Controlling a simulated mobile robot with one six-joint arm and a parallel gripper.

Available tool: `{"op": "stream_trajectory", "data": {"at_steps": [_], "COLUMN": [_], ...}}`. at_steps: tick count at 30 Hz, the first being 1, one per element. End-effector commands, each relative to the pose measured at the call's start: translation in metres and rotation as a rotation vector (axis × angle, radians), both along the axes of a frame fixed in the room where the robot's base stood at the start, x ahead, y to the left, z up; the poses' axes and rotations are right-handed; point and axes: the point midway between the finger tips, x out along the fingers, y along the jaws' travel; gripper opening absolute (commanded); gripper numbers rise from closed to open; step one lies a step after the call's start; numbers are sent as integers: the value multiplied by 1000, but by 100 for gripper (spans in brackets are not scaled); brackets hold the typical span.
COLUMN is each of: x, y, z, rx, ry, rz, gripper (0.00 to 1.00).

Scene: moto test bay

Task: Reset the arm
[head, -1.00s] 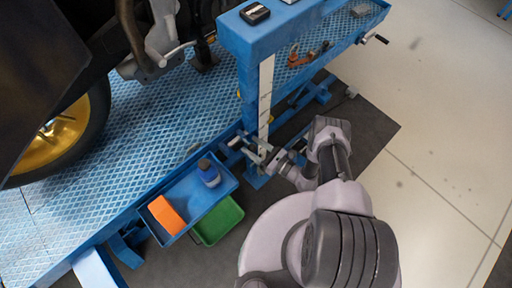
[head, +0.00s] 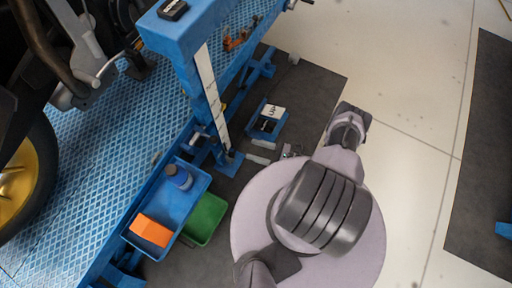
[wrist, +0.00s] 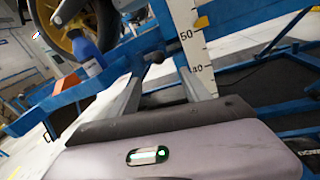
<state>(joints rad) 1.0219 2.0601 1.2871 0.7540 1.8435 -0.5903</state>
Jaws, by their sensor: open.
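My gripper (head: 254,151) shows in the head view just left of my folded arm, low over the dark mat beside the blue lift. Its two pale fingers are apart with nothing between them. In the wrist view my gripper (wrist: 166,66) has both fingers reaching away from the camera, spread, toward the upright white scale (wrist: 191,40). The rest of my arm is bent close over my round base, and it hides part of the hand in the head view.
A blue tray (head: 161,213) holds a blue bottle (head: 179,177) and an orange block (head: 151,230). A green bin (head: 205,220) is beside it. A small blue box (head: 266,131) stands near the lift post. A motorcycle wheel (head: 22,175) is at left.

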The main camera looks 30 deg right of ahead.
Motion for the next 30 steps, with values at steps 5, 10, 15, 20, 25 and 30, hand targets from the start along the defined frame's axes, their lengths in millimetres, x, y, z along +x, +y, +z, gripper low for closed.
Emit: {"op": "stream_trajectory", "data": {"at_steps": [5, 10, 15, 20, 25, 30], "x": [0, 0, 18, 67, 86, 60], "y": [0, 0, -16, -35, -12, 32], "z": [0, 0, 27, 141, 279, 400], "rx": [0, 0, -70, -337, -691, -1090], "ry": [0, 0, -25, -102, -206, -352], "rz": [0, 0, 95, 442, 791, 1045], "gripper": [55, 55, 55, 55, 55, 55]}}
